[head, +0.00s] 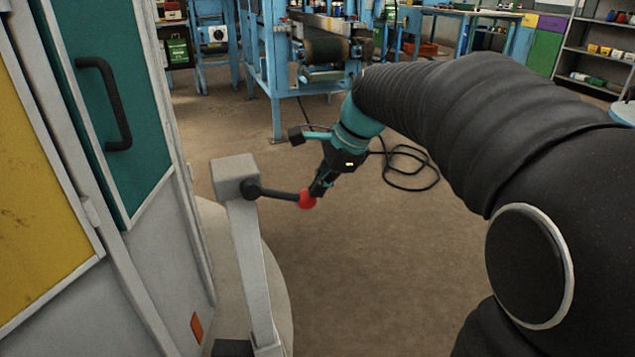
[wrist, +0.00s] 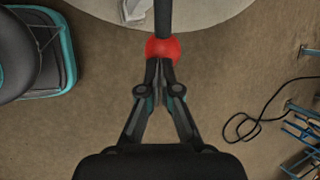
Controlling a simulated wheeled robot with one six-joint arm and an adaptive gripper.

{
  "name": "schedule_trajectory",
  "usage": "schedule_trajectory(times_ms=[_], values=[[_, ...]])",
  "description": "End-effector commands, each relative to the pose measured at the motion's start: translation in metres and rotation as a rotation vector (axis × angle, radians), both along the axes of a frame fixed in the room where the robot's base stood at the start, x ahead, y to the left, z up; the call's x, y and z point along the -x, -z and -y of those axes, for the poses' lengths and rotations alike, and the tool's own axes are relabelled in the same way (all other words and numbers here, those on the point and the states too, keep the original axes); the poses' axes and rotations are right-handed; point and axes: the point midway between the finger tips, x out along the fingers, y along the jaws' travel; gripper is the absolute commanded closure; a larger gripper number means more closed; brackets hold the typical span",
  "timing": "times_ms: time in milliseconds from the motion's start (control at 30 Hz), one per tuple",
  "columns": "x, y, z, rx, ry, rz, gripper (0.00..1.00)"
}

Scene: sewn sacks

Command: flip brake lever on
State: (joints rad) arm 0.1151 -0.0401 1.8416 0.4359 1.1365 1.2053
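The brake lever (head: 279,194) is a black rod that sticks out to the right, close to level, from a pivot on a grey box (head: 235,176) topping a grey post. A red ball knob (head: 307,199) caps its end. In the wrist view the knob (wrist: 162,48) is at the top middle, with the rod (wrist: 163,18) running up beyond it. My gripper (head: 318,187) is at the knob. Its fingertips (wrist: 160,68) are together and overlap the knob's near edge in view. The knob is wider than the closed tips, and they do not appear to clasp it. Contact is unclear.
A cabinet with a teal door (head: 105,100) and black handle stands at the left, close to the post. The post stands on a pale round base (head: 280,290). A black cable (head: 410,170) lies on the floor behind. The floor to the right of the post is clear.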

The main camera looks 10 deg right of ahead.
Motion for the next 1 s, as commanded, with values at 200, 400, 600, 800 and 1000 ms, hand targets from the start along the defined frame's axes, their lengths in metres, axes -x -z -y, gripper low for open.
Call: schedule_trajectory(times_ms=[200,400,600,800,1000], values=[[0.006,-0.042,0.014,-0.001,0.001,0.014,1.00],[0.017,-0.076,0.033,0.000,0.002,0.016,1.00],[0.025,-0.104,0.047,-0.001,-0.001,0.015,1.00],[0.030,-0.117,0.054,-0.001,-0.001,0.015,1.00],[0.030,-0.119,0.054,-0.001,-0.002,0.015,1.00]])
